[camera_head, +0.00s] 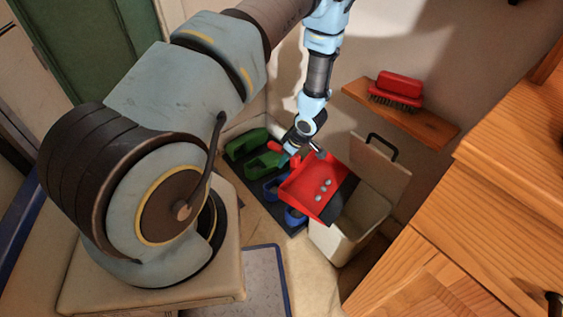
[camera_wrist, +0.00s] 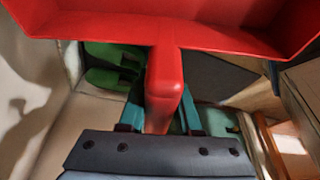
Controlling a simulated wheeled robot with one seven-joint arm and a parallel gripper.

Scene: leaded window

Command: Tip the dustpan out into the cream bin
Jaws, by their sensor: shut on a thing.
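My gripper (camera_head: 291,153) is shut on the handle of the red dustpan (camera_head: 302,178). In the wrist view the red handle (camera_wrist: 163,85) sits between the teal fingers of my gripper (camera_wrist: 162,118), and the pan spreads across the top. In the head view several small grey lumps (camera_head: 323,187) lie in the pan. The pan is over the left part of the cream bin (camera_head: 338,247), its open edge toward the lower right. The bin's lid (camera_head: 374,172) stands raised at the back, with a black handle. The pan hides part of the bin's mouth; its exact tilt is unclear.
Green shoes (camera_head: 246,143) and blue shoes (camera_head: 294,217) rest on a dark mat (camera_head: 258,203) left of the bin. A red brush (camera_head: 398,87) lies on a wooden wall shelf (camera_head: 420,122) behind. A wooden cabinet (camera_head: 480,190) stands close on the right.

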